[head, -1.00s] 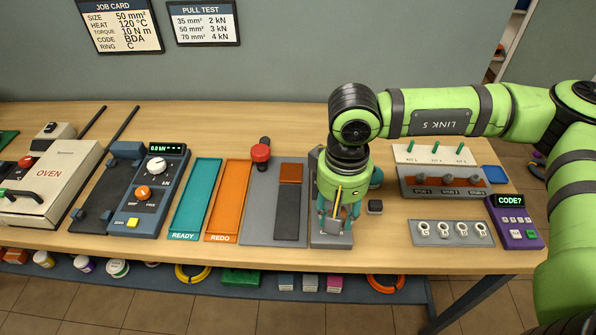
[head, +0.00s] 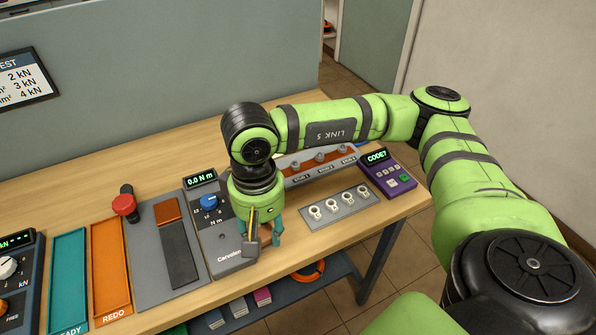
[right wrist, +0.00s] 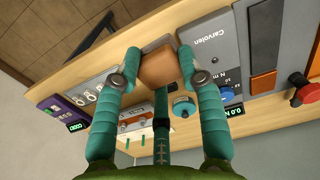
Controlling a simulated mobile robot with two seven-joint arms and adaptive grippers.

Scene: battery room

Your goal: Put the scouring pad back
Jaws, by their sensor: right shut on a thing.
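The scouring pad shows as a brown block (right wrist: 158,66) between the teal fingertips in the right wrist view. My right gripper (right wrist: 157,68) is shut on it. In the head view my right gripper (head: 262,238) points down at the right side of the grey torque tester (head: 226,262), near the bench's front. There the pad is not clearly seen behind the fingers and wrist parts. I cannot tell whether the pad touches the bench. My left gripper is out of view.
A grey plate with ring terminals (head: 340,205) and a purple code box (head: 385,176) stand to the right. Bare bench (head: 300,240) lies between gripper and terminal plate.

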